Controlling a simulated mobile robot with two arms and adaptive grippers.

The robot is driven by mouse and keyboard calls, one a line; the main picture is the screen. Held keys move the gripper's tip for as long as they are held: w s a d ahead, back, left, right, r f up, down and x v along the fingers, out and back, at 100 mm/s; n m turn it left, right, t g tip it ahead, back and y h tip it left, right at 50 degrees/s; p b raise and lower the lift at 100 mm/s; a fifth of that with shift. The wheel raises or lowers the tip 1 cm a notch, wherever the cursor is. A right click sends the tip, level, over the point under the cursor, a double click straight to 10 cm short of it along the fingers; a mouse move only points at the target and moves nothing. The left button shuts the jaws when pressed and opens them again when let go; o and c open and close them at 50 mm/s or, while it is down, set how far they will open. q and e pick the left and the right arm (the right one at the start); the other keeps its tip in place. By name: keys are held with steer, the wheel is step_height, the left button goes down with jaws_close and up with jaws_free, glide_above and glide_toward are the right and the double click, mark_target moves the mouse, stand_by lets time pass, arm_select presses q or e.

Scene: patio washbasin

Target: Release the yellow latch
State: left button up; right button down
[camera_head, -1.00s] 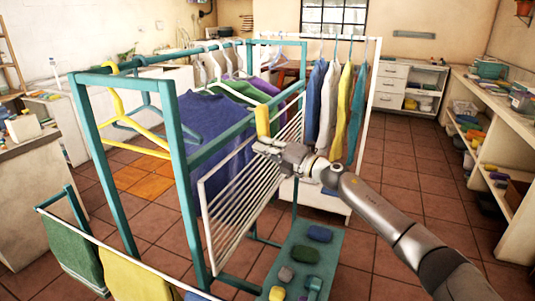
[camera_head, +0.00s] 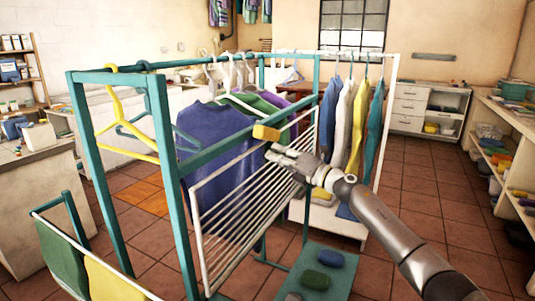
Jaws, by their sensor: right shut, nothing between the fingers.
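The yellow latch (camera_head: 266,133) is a short block on the teal top rail of the clothes frame (camera_head: 225,145), above the white slatted rack (camera_head: 250,190). It lies nearly level along the rail. My right gripper (camera_head: 272,153) is shut and empty just below and to the right of the latch. A small gap seems to show between the fingertips and the latch. The rack stands upright against the frame's side. My left gripper is out of view.
Shirts hang inside the frame, and more clothes (camera_head: 345,115) hang from a white rail behind. A teal board (camera_head: 335,265) with dark lumps is low in front. A towel rack (camera_head: 65,255) stands at the lower left. The tiled floor is clear at right.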

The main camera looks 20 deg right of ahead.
steer(key=shift+w+d+r, duration=0.4)
steer(key=shift+w+d, duration=0.2)
steer(key=shift+d, duration=0.05)
stand_by(0.5)
steer(key=v, duration=1.2)
steer(key=shift+r, duration=0.1)
